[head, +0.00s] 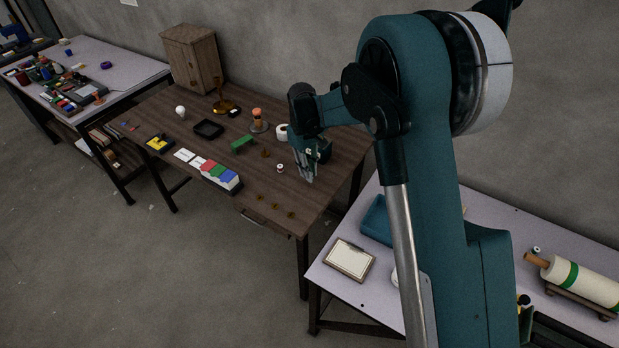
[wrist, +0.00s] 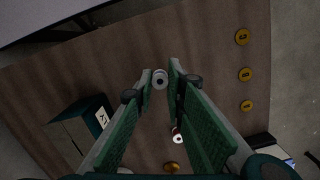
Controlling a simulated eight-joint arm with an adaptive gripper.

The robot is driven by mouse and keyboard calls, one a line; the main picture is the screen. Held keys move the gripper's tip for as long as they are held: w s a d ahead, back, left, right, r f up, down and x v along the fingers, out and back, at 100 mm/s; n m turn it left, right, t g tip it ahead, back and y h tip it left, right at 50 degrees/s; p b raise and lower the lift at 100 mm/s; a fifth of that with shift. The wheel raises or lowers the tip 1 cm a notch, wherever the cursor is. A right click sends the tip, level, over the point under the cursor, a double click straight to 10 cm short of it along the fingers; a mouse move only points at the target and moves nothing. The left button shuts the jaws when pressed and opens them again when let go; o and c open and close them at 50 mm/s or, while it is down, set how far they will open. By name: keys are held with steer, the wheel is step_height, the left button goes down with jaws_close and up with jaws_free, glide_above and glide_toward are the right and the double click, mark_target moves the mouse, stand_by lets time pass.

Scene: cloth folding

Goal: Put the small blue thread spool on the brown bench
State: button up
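The brown bench (head: 160,108) is a dark wooden table in the middle of the head view, and its top (wrist: 75,75) fills most of the wrist view. My gripper (head: 308,180) hangs over its right part, pointing down. In the wrist view a small pale spool (wrist: 160,79) with a dark hole shows between the fingertips of my gripper (wrist: 160,72). I cannot make out its thread colour, or whether the fingers touch it or stand slightly apart. In the head view my gripper hides it. A white-and-red spool (wrist: 177,138) stands nearby on the bench, also in the head view (head: 280,168).
Three brass discs (head: 276,208) lie near the bench's front edge. A pale table (head: 335,288) stands at front right.

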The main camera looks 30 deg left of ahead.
mark_target(310, 185)
steer(key=shift+f, duration=1.75)
steer(key=shift+f+b, duration=0.15)
steer(key=shift+b, duration=0.15)
steer(key=o, duration=0.6)
steer(key=shift+o, duration=0.2)
step_height(310, 185, up, 12)
steer(key=a+p, duration=0.1)
steer(key=shift+w+a, duration=0.2)
steer(key=shift+r, duration=0.2)
